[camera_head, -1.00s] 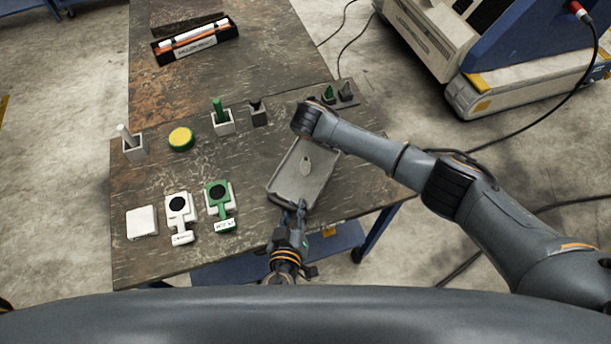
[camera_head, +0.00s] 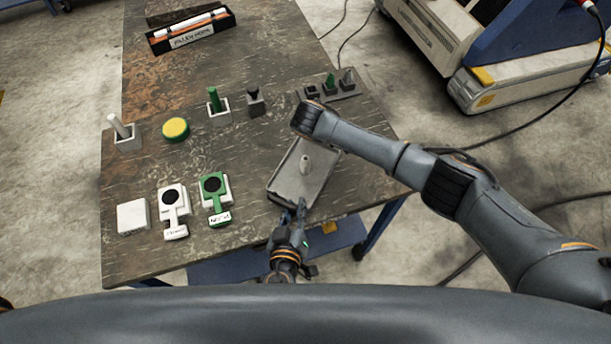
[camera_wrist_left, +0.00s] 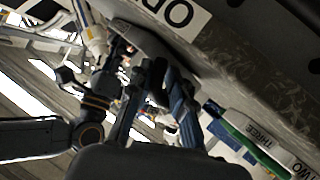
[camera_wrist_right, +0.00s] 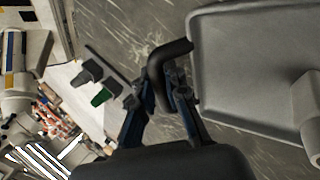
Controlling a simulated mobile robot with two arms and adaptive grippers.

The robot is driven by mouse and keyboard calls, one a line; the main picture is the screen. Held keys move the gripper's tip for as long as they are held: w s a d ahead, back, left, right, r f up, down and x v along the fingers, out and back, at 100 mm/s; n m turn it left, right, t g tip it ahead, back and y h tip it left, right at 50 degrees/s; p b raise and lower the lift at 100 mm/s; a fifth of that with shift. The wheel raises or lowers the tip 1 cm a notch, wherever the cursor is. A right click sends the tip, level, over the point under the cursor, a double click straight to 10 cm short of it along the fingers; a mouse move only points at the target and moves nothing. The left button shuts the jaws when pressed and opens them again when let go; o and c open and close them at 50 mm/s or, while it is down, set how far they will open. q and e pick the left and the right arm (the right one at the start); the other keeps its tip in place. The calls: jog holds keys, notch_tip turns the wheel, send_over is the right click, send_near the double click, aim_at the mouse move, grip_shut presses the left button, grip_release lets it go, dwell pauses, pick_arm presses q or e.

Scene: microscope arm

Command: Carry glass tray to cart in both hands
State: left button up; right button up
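The grey tray (camera_head: 287,190) shows at the right part of the table, with a small pale cylinder (camera_head: 306,163) standing on it. My left gripper (camera_head: 296,207) is shut at the tray's near end; its fingers (camera_wrist_left: 167,75) close together there. My right arm reaches in from the right, and its wrist hides its gripper at the tray's far end in the head view. In the right wrist view my right gripper (camera_wrist_right: 164,90) is shut on the tray's dark curved handle (camera_wrist_right: 166,60), beside the tray body (camera_wrist_right: 240,75). Any gap under the tray is hard to judge.
The table (camera_head: 240,240) also holds a yellow-topped green disc (camera_head: 176,129), white (camera_head: 173,205) and green (camera_head: 215,194) holders, a white block (camera_head: 132,217), and a small rack (camera_head: 335,88) beyond the tray. A blue and beige machine (camera_head: 500,80) stands at the right; cables cross the floor.

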pick_arm(q)
jog(key=o, duration=0.3)
jog(key=shift+w+r, duration=0.1)
pick_arm(e)
jog(key=o, duration=0.4)
jog(key=shift+s+a, duration=0.2)
jog(key=shift+a, duration=0.05)
jog(key=shift+c, duration=0.2)
pick_arm(q)
jog(key=shift+o, duration=0.9)
pick_arm(e)
jog(key=shift+o, duration=0.4)
jog(key=shift+d, duration=0.15)
jog(key=shift+w, duration=0.1)
jog(key=shift+r, duration=0.15)
pick_arm(q)
jog(key=v, duration=1.2)
pick_arm(e)
jog(key=v, duration=1.2)
jog(key=shift+d, duration=0.1)
